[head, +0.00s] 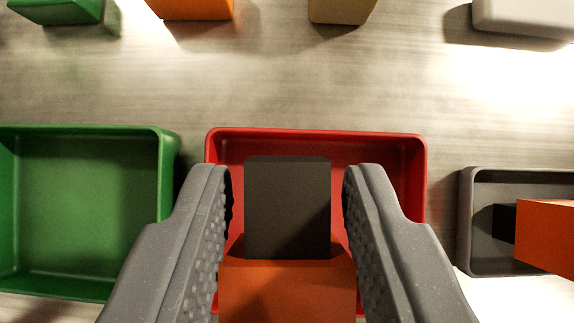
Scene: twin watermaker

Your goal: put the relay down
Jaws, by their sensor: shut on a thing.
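My gripper (288,178) is shut on the relay (287,290), an orange block with a narrower black block at its far end. The fingers close on the wider orange part, and gaps show beside the black part. The relay is in front of a red bin (315,137) in the head view and hides much of its inside. I cannot tell how high it is above the bin floor or whether it touches it. The near end of the relay is cut off by the picture's lower edge.
A green bin (85,215) on the left looks empty. A dark grey bin (468,225) on the right has another orange and black block (548,235) in or over it. Green, orange, tan and pale blocks line the far edge. Bare grey surface (300,85) lies between.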

